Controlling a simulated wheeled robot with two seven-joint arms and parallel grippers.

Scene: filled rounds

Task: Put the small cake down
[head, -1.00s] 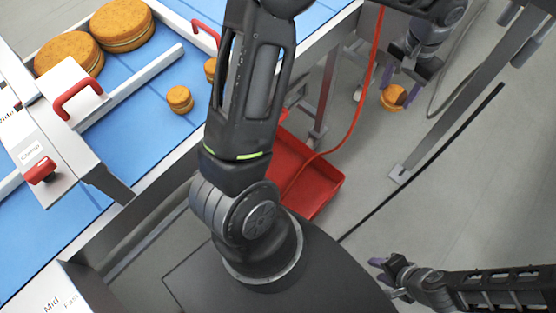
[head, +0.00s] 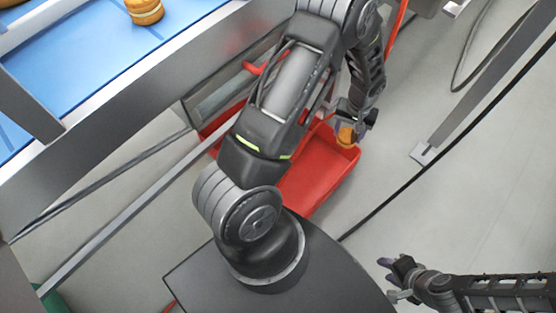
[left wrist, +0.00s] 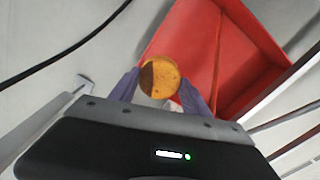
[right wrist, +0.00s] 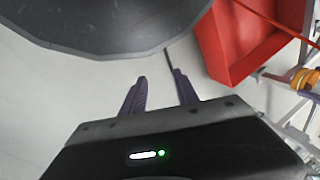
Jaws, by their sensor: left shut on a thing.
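The small cake (head: 346,136) is round and golden, with a dark brown patch on one side in the left wrist view (left wrist: 165,78). My left gripper (head: 350,127) is shut on it, with a purple finger on either side. In the head view the cake overlaps the far right end of a red tray (head: 312,185) on the floor side. The left wrist view shows the red tray (left wrist: 195,50) beyond the cake; I cannot tell the height between them. My right gripper (head: 388,270) is open and empty, its fingers apart in the right wrist view (right wrist: 160,92).
A blue conveyor (head: 75,65) with a metal side crosses the upper left; another cake (head: 145,12) sits on it. Metal bars run below it. A grey post (head: 480,95) and black cables stand or lie at the right. Grey floor between is clear.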

